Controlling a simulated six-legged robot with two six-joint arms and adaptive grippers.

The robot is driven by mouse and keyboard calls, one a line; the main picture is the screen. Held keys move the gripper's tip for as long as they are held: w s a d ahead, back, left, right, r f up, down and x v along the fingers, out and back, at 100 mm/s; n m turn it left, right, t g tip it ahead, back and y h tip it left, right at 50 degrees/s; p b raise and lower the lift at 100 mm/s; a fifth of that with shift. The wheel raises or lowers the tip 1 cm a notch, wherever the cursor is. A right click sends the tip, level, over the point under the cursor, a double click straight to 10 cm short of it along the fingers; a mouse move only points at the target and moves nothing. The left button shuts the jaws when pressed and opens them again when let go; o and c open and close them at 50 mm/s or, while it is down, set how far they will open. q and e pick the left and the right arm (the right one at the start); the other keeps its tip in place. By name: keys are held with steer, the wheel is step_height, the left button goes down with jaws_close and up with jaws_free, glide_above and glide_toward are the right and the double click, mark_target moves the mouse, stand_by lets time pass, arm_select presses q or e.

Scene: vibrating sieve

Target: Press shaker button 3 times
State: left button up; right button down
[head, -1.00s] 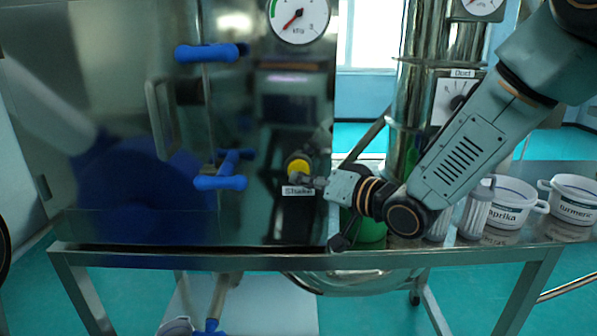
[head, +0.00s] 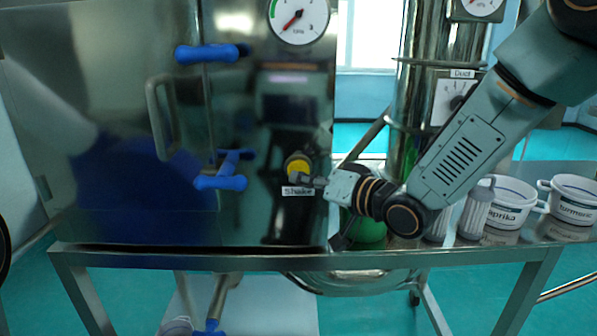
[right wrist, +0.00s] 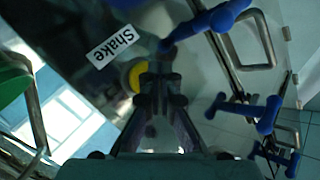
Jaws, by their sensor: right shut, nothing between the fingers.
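The yellow round shaker button (head: 297,167) sits on the shiny metal cabinet front, just above the white "Shake" label (head: 298,191). My right gripper (head: 300,180) is shut and empty, with its tips at the lower edge of the button in the head view. In the right wrist view, the shut fingertips (right wrist: 160,80) lie beside the yellow button (right wrist: 138,75) and cover part of it. The label (right wrist: 114,46) shows there too. I cannot tell whether the tips touch the button. My left gripper is not in view.
Blue handles (head: 212,53) and a metal pull handle (head: 163,115) stick out of the cabinet to the left. A pressure gauge (head: 299,20) is above the button. White tubs labelled paprika (head: 511,213) and turmeric (head: 577,200) stand on the metal table (head: 400,260) at right.

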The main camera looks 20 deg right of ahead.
steer(key=shift+w+d, duration=0.1)
steer(key=shift+w, duration=0.25)
steer(key=shift+w+d+r+p, duration=0.1)
steer(key=shift+w+d+p, duration=0.05)
steer(key=shift+w, duration=0.25)
steer(key=shift+w+d+r+p, duration=0.1)
steer(key=shift+w+p, duration=0.05)
steer(key=shift+w, duration=0.25)
stand_by(1.4)
steer(key=shift+s+f, duration=0.1)
steer(key=shift+s+a+f, duration=0.1)
steer(key=shift+s+a, duration=0.1)
steer(key=shift+s, duration=0.35)
steer(key=shift+s+a, duration=0.15)
steer(key=shift+s, duration=0.4)
steer(key=shift+s, duration=0.1)
steer(key=shift+s+a+p, duration=0.1)
steer(key=shift+s+a, duration=0.15)
steer(key=shift+s, duration=0.5)
steer(key=shift+s+a+p, duration=0.15)
steer(key=shift+s+a, duration=0.05)
steer(key=shift+s, duration=0.55)
steer(key=shift+s+a+p, duration=0.1)
steer(key=shift+s+a, duration=0.15)
steer(key=shift+s, duration=0.5)
